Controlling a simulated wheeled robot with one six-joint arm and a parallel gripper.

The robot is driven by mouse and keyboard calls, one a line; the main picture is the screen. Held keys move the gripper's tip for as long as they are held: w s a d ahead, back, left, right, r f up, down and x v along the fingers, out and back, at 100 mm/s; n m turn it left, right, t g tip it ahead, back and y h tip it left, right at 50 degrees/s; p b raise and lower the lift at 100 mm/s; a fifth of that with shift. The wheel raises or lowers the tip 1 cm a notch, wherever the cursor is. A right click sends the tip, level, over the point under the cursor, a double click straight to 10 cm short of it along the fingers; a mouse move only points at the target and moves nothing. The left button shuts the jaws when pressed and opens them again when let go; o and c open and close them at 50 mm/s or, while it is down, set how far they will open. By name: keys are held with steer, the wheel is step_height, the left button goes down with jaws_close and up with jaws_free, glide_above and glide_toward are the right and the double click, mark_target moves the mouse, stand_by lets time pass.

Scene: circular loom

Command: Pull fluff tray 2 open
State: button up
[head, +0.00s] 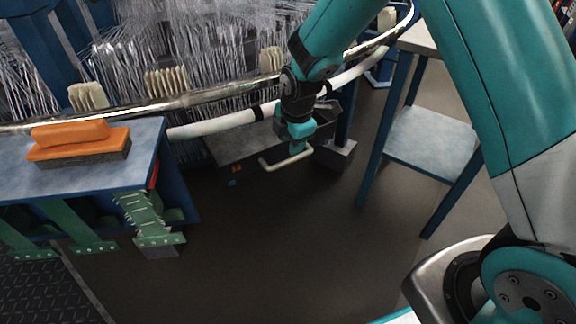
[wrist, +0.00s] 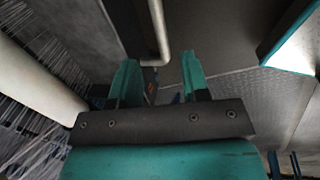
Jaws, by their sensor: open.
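A grey tray (head: 238,148), which looks like the fluff tray, sits low under the loom's ring; its number cannot be read. Its pale bar handle (head: 285,163) sticks out at the front. My gripper (head: 300,147) is over the handle's right part, pointing down. In the wrist view the two teal fingers of my gripper (wrist: 160,78) stand apart. The handle (wrist: 157,30) runs down from the top edge and bends just beyond the gap between the fingertips. Nothing is gripped. I cannot tell whether a finger touches the handle.
A pale tube (head: 215,124) and a metal rail (head: 190,100) curve close behind my gripper. A blue table (head: 80,175) with an orange brush (head: 75,138) stands left. A blue shelf stand (head: 430,140) is at right. The floor (head: 260,250) in front is clear.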

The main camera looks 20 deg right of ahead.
mark_target(288, 160)
steer(key=f+b, duration=0.1)
steer(key=f, duration=0.1)
steer(key=w+f+b, duration=0.1)
steer(key=f, duration=0.1)
steer(key=f+b, duration=0.1)
steer(key=f, duration=0.2)
steer(key=shift+w+a, duration=0.15)
jaws_close()
